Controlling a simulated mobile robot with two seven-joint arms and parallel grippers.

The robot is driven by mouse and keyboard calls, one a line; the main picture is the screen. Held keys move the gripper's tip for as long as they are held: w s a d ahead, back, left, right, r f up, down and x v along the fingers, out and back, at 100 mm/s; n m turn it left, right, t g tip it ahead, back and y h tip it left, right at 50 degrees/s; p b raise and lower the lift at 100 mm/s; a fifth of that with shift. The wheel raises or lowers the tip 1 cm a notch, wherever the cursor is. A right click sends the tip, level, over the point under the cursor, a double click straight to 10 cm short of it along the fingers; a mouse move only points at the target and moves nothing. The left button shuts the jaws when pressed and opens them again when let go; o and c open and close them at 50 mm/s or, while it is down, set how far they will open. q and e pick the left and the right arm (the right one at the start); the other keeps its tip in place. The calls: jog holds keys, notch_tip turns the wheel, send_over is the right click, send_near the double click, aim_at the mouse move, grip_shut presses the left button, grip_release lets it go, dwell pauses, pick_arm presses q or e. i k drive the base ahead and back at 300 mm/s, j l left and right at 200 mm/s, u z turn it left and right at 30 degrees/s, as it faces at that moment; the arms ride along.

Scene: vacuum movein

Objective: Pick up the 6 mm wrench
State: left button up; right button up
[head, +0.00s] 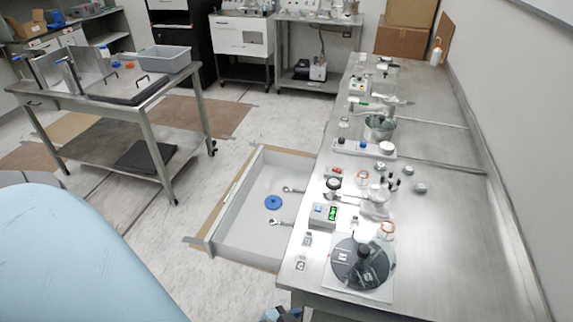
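An open drawer (228,220) sticks out from the left side of the long steel bench. Two small metal wrenches lie in it near the bench side: an upper wrench (292,189) and a lower wrench (281,222). I cannot read any size marking, so I cannot tell which is the 6 mm one. A blue round disc (273,202) lies beside them.
The steel bench (440,240) carries a dark round plate device, a small control box (322,215) and several fittings along its left edge. A steel cart (110,120) with a grey bin (165,58) stands at left. A light-blue rounded surface fills the lower left. Floor left of the drawer is clear.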

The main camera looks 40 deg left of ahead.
aim_at(288, 224)
jog(key=k+j, duration=0.15)
jog(key=j, duration=0.15)
jog(key=k+j+z, duration=0.1)
jog(key=j, duration=0.25)
jog(key=k+j, duration=0.25)
jog(key=k+j+z, duration=0.1)
jog(key=j, duration=0.3)
jog(key=k+j+z, duration=0.1)
jog(key=j, duration=0.25)
jog(key=k+j+z, duration=0.1)
jog(key=j, duration=0.3)
jog(key=j+z, duration=0.15)
jog(key=j, duration=0.4)
jog(key=k+j+z, duration=0.15)
jog(key=j, duration=0.35)
jog(key=j+z, duration=0.25)
jog(key=j, duration=0.85)
jog(key=i+j+z, duration=0.1)
jog(key=i+j, duration=0.25)
jog(key=i+j+z, duration=0.1)
jog(key=i+j, duration=0.2)
jog(key=j, duration=0.25)
